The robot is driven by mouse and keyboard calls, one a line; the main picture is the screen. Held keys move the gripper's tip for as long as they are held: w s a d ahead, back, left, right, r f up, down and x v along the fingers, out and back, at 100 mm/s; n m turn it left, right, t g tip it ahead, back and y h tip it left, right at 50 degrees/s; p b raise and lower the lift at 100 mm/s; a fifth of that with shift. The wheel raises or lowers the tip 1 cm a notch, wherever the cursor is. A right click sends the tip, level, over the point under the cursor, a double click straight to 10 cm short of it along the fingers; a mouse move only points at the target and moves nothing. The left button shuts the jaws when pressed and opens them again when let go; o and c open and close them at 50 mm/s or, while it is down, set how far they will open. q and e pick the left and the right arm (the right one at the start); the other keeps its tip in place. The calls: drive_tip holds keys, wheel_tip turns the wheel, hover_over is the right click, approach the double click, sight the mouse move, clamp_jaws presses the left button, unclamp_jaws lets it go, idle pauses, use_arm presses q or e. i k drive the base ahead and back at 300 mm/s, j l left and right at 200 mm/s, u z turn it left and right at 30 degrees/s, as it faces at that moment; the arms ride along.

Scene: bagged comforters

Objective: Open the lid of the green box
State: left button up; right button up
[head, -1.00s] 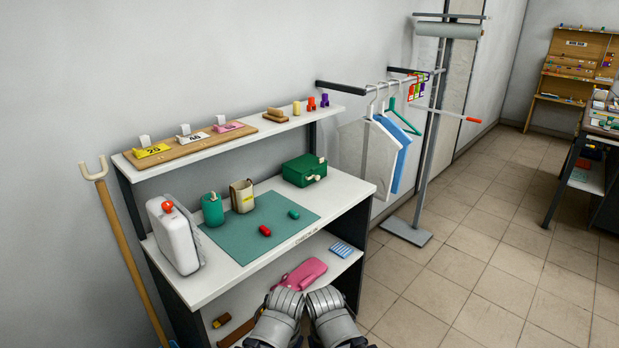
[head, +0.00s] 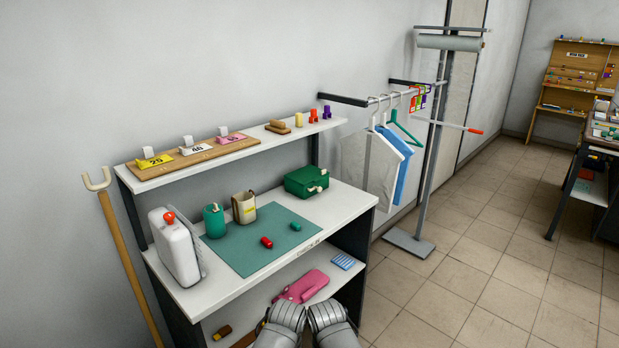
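The green box (head: 306,181) sits at the back right of the white workbench top, with its lid down. A light-coloured latch or handle shows on its front right side. Two grey metallic parts of my arms (head: 306,325) show at the bottom middle, in front of the bench and well short of the box. My gripper fingers cannot be made out in this view.
On the bench (head: 205,296) are a green mat (head: 250,262), a white jug (head: 175,246), a green canister (head: 214,220) and a beige mug (head: 244,207). A narrow shelf (head: 340,121) runs above the back. Hangers (head: 400,165) and a stand (head: 425,190) are to the right, beside open floor.

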sight(310, 173)
drive_tip(key=i+l+u, duration=0.1)
drive_tip(key=l, duration=0.3)
drive_tip(key=i+l, duration=0.15)
drive_tip(key=l, duration=0.3)
drive_tip(key=i+l+u, duration=0.15)
drive_tip(key=l, duration=0.25)
drive_tip(key=i+l, duration=0.1)
drive_tip(key=l, duration=0.35)
drive_tip(key=u, duration=0.05)
